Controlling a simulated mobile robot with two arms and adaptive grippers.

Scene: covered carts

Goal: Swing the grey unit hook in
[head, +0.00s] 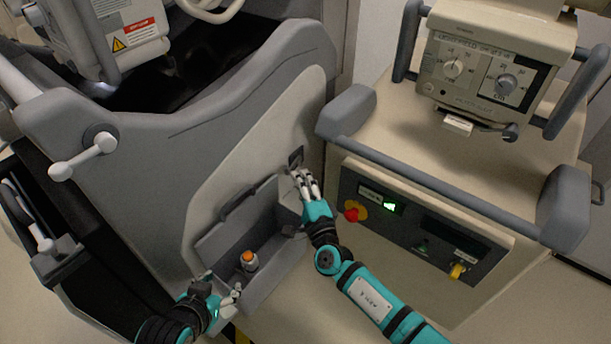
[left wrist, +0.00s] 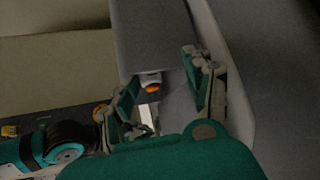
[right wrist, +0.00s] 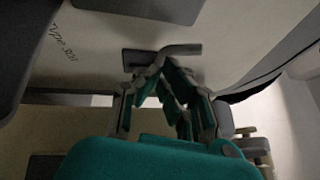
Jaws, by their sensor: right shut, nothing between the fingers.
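The grey unit hook (right wrist: 182,50) shows in the right wrist view as a short bent grey bar at a dark plate (right wrist: 136,60) on the pale panel. In the head view a small dark fitting (head: 295,157) sits on the grey unit's panel, just beyond my right fingertips. My right gripper (head: 304,176) is shut and empty; its fingertips (right wrist: 162,64) are right at the hook. I cannot tell whether they touch it. My left gripper (head: 222,288) is open and empty, low at the front of the unit's open bin; its spread fingers also show in the left wrist view (left wrist: 160,80).
The open grey bin (head: 275,287) holds a small orange-capped bottle (head: 249,262). A beige cart (head: 505,190) with a grey rail (head: 430,183), a red knob (head: 355,214) and a control panel stands close to the right of my right arm.

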